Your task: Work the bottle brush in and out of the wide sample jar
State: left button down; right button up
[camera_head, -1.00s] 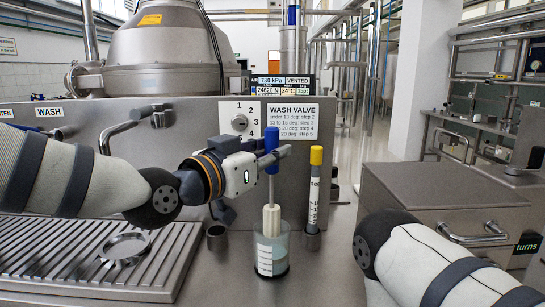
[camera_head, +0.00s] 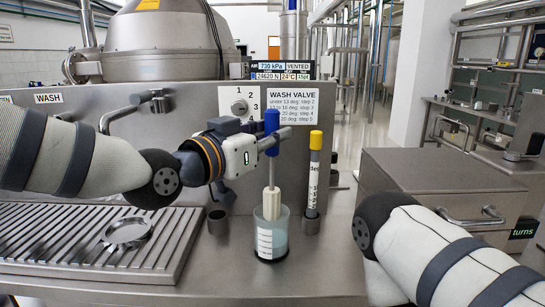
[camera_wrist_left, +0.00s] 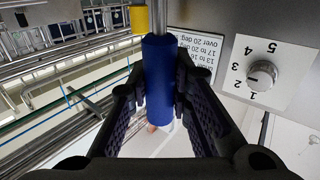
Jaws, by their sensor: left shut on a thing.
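The bottle brush has a blue handle (camera_head: 271,121), a thin grey stem and a pale ribbed head (camera_head: 271,200). My left gripper (camera_head: 274,142) is shut on the blue handle, which also shows between the fingers in the left wrist view (camera_wrist_left: 158,75). The brush hangs about upright above the wide sample jar (camera_head: 265,240), a clear jar with a white scale label. The lower part of the head is inside the jar mouth; its upper part stands above the rim. My right gripper is out of view; only part of that arm shows at the lower right.
A yellow-capped tube (camera_head: 315,165) stands in a small holder (camera_head: 311,222) just right of the jar. An empty dark cup (camera_head: 217,221) is to the left. A ribbed drain tray (camera_head: 60,250) lies further left. A steel box (camera_head: 430,180) stands at right.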

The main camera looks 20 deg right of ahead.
pick_arm(q)
jog(key=shift+w, duration=0.1)
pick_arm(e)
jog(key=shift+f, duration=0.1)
pick_arm(q)
notch_tip(320, 180, down, 8)
jog(key=shift+r+b, duration=0.15)
jog(key=shift+b, duration=0.3)
notch_tip(320, 180, up, 7)
jog(key=shift+r+p, duration=0.15)
jog(key=shift+p, duration=0.3)
jog(key=shift+r, duration=0.1)
jog(key=shift+r, duration=0.15)
notch_tip(320, 180, up, 8)
send_over(271, 189)
jog(key=shift+w+d+r, duration=0.1)
jog(key=shift+w+d, duration=0.05)
jog(key=shift+w, duration=0.15)
